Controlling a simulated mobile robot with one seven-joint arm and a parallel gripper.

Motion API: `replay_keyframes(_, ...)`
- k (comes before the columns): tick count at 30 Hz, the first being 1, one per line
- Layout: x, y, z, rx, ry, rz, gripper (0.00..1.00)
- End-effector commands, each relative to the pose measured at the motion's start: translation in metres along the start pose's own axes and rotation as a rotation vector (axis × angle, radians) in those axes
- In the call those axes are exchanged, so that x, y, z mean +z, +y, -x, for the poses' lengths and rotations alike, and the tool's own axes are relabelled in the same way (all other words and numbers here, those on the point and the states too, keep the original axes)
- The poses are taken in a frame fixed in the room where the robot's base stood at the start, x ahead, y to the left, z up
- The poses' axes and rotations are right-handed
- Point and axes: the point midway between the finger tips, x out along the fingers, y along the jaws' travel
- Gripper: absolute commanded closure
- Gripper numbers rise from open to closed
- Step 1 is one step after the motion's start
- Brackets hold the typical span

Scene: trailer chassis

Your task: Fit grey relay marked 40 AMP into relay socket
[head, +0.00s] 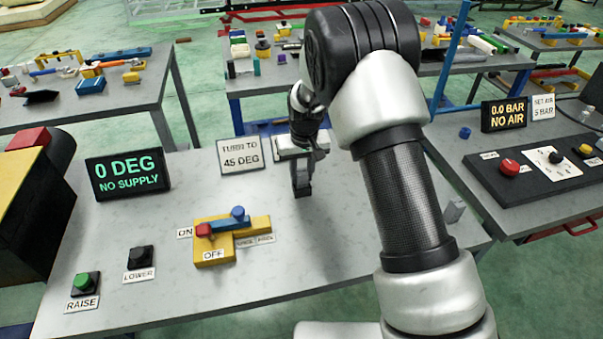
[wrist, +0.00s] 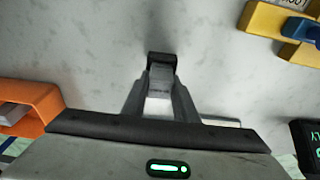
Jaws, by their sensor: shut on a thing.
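I cannot make out the relay socket for sure. An orange holder (wrist: 28,107) with a grey piece in it shows at the left of the wrist view; my arm hides that area in the head view.
A yellow ON/OFF switch (head: 213,255) with a blue lever (head: 228,222) stands left of my gripper. Green and black push buttons (head: 84,284) are at front left. A "0 DEG NO SUPPLY" display (head: 127,173) stands behind. A small grey block (head: 454,211) is at the right.

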Motion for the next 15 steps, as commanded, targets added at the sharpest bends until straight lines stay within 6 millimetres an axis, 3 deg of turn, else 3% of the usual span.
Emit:
replay_keyframes(10,0.0000,0.0001,-0.0047,0.000,0.003,0.000,0.97)
replay_keyframes(11,0.0000,0.0001,-0.0044,0.000,0.002,0.000,0.72)
replay_keyframes(14,-0.0002,0.0001,-0.0033,0.000,0.002,0.000,0.55)
replay_keyframes(15,-0.0001,0.0001,-0.0033,0.000,0.002,0.000,0.55)
